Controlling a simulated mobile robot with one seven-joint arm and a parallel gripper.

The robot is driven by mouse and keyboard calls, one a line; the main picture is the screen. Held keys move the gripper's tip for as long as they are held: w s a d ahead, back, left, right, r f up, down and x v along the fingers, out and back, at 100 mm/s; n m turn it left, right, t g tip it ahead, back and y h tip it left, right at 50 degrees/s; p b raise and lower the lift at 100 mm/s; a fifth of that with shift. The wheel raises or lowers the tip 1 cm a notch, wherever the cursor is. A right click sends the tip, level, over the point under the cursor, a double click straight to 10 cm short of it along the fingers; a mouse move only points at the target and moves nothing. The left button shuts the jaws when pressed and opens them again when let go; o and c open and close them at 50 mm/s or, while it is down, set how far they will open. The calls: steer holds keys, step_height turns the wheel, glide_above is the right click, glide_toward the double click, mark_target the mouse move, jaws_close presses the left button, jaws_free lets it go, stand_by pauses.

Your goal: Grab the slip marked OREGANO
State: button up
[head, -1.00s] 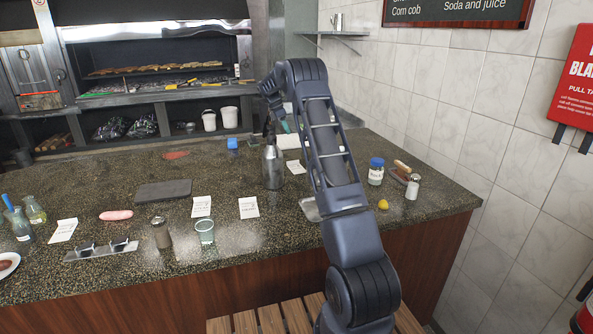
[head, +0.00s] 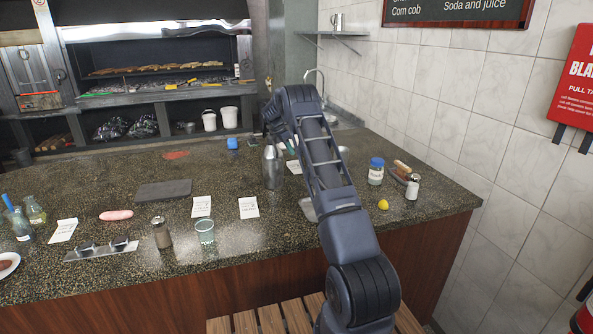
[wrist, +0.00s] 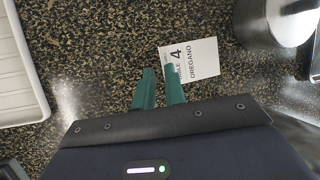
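The OREGANO slip (wrist: 194,61) is a white paper card with a large 4, lying flat on the speckled counter in the wrist view. My gripper (wrist: 159,75) has two teal fingers with a gap between them and nothing visible in the gap. The right fingertip overlaps the slip's left edge in the picture; I cannot tell whether it touches. In the head view my gripper is partly hidden behind my arm, beside the metal bottle (head: 272,167). A white slip (head: 293,167) shows there between bottle and arm; its print is unreadable.
Other slips (head: 201,207) (head: 249,207) (head: 63,230) lie nearer the front. A white ribbed tray (wrist: 18,75) is at the wrist view's left, and a metal vessel (wrist: 268,22) at its upper right. A blue-lidded jar (head: 376,172) stands right of my arm.

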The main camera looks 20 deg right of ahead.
mark_target(295, 164)
steer(key=shift+x, duration=2.65)
steer(key=shift+d+r, duration=0.1)
steer(key=shift+c, duration=0.4)
jaws_close()
steer(key=shift+r, duration=0.15)
